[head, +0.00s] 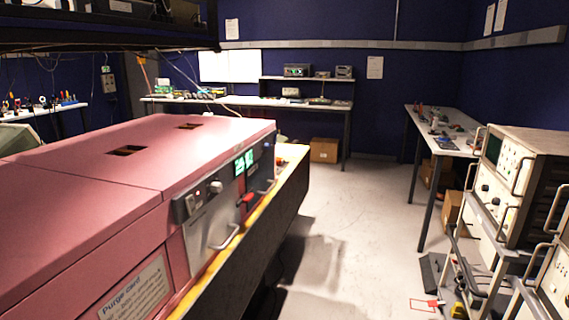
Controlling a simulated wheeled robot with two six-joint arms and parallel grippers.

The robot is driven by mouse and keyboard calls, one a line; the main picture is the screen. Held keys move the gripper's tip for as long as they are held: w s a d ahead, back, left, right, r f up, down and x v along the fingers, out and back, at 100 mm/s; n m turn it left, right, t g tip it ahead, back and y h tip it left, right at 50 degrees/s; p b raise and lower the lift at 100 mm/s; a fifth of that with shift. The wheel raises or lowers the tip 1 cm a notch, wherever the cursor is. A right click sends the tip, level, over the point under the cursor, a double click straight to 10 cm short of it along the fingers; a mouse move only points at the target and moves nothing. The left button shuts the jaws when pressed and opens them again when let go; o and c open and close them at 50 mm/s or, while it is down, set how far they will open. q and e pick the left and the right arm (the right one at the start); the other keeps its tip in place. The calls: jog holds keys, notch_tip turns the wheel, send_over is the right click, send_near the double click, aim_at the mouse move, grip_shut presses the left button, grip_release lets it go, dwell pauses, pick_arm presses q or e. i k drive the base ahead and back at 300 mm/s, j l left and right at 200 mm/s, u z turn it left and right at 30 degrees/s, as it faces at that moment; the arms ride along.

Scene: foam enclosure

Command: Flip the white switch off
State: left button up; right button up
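I cannot make out a white switch for certain. A large pink enclosure (75,190) fills the left and front. Its near side carries a grey control panel (208,236) with a pale round knob (215,187), a handle (226,238) and lit green displays (244,162). A small red part (246,200) sits by the displays. Neither of my grippers is in view.
A yellow-edged ledge (262,216) runs along the enclosure's side. Open grey floor (362,205) lies to its right. A rack of instruments (517,180) stands at the right. A workbench (445,128) and cardboard boxes (325,150) stand further back. A dark shelf overhangs the upper left.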

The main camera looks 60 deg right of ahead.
aim_at(191, 209)
jog(key=k+z, duration=0.15)
jog(key=z, duration=1.45)
